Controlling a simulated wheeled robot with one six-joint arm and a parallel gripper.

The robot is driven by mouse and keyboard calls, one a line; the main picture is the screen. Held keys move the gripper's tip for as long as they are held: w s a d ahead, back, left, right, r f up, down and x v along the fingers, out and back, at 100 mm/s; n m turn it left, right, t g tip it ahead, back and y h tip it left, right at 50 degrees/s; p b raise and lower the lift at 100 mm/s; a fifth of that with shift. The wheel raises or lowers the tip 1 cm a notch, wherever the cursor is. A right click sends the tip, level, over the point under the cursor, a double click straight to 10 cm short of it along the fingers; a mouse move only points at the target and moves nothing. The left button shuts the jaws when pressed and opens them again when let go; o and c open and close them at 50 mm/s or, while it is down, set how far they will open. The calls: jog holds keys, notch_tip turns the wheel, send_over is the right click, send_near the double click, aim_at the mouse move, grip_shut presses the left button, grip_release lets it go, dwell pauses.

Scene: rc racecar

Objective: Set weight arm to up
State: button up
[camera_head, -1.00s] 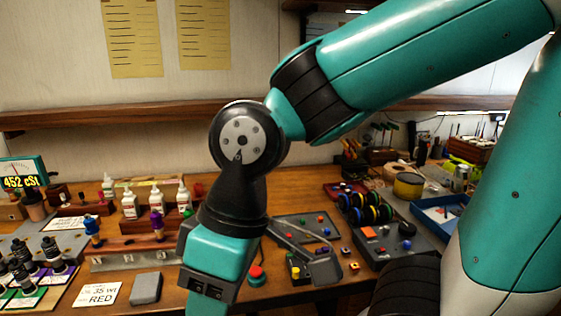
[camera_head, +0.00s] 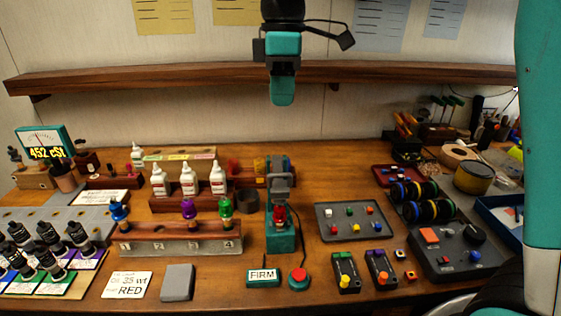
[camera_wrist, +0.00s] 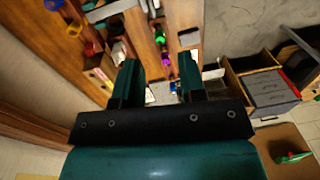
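A teal and grey stand (camera_head: 281,232) with an upright grey upper part (camera_head: 279,175) and a red piece in its middle stands at the centre of the bench. I cannot tell for sure whether this grey part is the weight arm, nor its setting. A FIRM sign (camera_head: 263,275) and a red button (camera_head: 299,278) are in front of it. My gripper's end of the arm (camera_head: 283,85) hangs high at the top centre, well above the stand and apart from it. In the wrist view my gripper (camera_wrist: 158,70) has its fingers spread, with nothing held between them.
White bottles (camera_head: 189,180) and a rack with coloured knobs (camera_head: 180,240) stand left of the stand. A grey tray (camera_head: 354,232), small boxes with coloured buttons (camera_head: 345,275) and wheels (camera_head: 430,209) lie right. A wooden shelf (camera_head: 160,77) runs along the wall.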

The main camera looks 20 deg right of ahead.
jog(key=shift+n, duration=0.3)
jog(key=f, duration=0.5)
jog(key=f+p, duration=0.1)
jog(key=f, duration=1)
jog(key=shift+w+d+f+p, duration=0.1)
jog(key=shift+w+f+p, duration=0.15)
jog(key=shift+w+p, duration=0.1)
grip_shut()
